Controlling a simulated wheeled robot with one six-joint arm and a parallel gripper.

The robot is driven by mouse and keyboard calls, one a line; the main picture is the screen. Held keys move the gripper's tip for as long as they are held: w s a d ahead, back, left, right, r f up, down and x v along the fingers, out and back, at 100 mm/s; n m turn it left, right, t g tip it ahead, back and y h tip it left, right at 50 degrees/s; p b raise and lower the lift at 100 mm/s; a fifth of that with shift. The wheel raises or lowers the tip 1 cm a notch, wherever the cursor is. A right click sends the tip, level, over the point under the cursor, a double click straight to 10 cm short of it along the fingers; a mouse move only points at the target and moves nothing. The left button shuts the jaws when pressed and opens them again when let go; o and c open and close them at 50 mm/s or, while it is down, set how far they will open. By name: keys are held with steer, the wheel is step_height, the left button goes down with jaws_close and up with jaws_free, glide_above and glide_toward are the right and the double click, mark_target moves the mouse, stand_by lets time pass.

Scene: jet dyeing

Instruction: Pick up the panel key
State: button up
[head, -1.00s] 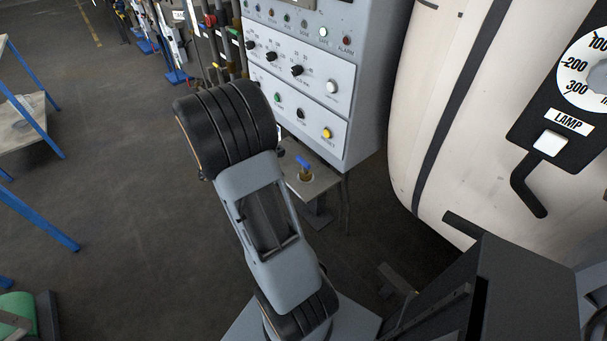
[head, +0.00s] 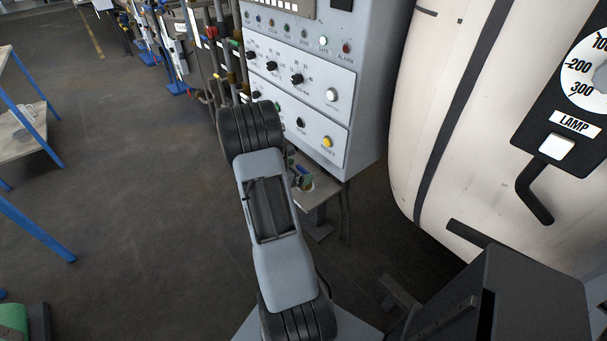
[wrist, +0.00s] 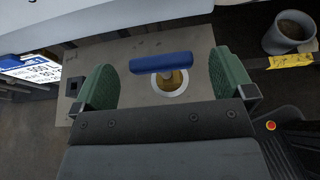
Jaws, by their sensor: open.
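The panel key has a blue crossbar handle (wrist: 161,63) above a brass body that sits in a pale ring on a small grey shelf (wrist: 120,55). In the wrist view my gripper (wrist: 164,75) is open, with one green-padded finger on each side of the key. Gaps show between both pads and the blue bar.
The grey control panel (head: 300,85) with knobs and lamps stands just above the shelf. A large cream vessel (head: 450,120) is at the right. In the wrist view a grey cup (wrist: 289,33) with a yellow tag stands right of the shelf. Open floor lies left.

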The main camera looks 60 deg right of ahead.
mark_target(303, 169)
steer(key=shift+p+x, duration=0.3)
steer(key=shift+x, duration=2.1)
steer(key=shift+r, duration=0.1)
steer(key=c, duration=1.1)
steer(key=shift+r, duration=0.1)
